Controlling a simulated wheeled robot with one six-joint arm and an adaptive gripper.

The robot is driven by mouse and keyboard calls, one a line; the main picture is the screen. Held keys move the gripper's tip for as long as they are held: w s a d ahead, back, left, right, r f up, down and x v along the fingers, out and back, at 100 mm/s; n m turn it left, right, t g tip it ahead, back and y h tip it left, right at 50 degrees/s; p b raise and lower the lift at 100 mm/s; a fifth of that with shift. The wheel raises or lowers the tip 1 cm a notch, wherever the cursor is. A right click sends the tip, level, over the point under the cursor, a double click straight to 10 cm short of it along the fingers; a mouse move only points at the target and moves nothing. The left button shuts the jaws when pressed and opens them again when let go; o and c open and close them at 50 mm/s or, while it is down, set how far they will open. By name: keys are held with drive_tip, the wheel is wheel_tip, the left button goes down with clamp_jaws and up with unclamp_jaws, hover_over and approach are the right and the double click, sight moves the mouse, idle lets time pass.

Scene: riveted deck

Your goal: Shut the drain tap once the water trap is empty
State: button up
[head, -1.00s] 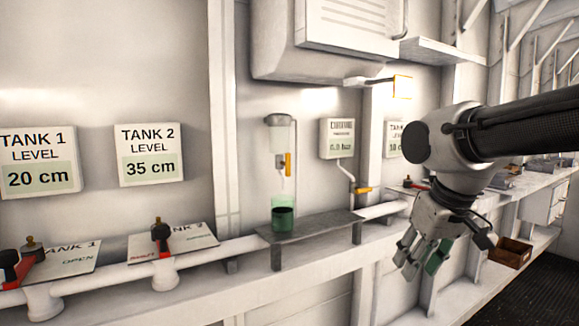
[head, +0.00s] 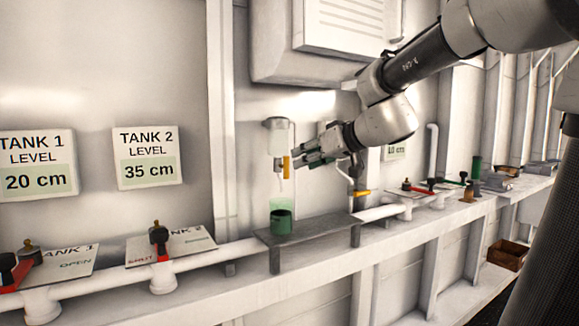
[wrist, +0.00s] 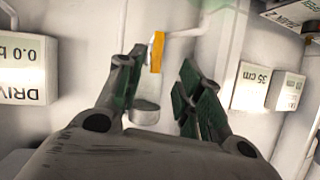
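The water trap (head: 277,138), a pale translucent bowl under a cap, hangs on the wall in the head view; I see no clear water level in it. The drain tap's orange handle (head: 287,167) points straight up and down below the bowl. It also shows in the wrist view (wrist: 157,52), ahead of the space between my fingers. My gripper (head: 301,157) is open and empty, its fingers pointing left just right of the handle; in the wrist view (wrist: 160,68) its green-padded fingers stand apart. A green cup (head: 280,222) holding dark liquid stands below the tap.
The cup stands on a grey shelf (head: 310,228) above a white pipe. A yellow lever (head: 361,193) sits on a thin pipe below my wrist. The sign at left in the wrist view (wrist: 20,70) reads 0.0, upside down. Tank level signs (head: 147,157) hang left.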

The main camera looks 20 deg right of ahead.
sight(288, 165)
drive_tip(key=shift+n, duration=0.7)
drive_tip(key=x, duration=0.8)
drive_tip(key=shift+w+d+r, duration=0.1)
drive_tip(key=shift+d, duration=0.05)
clamp_jaws()
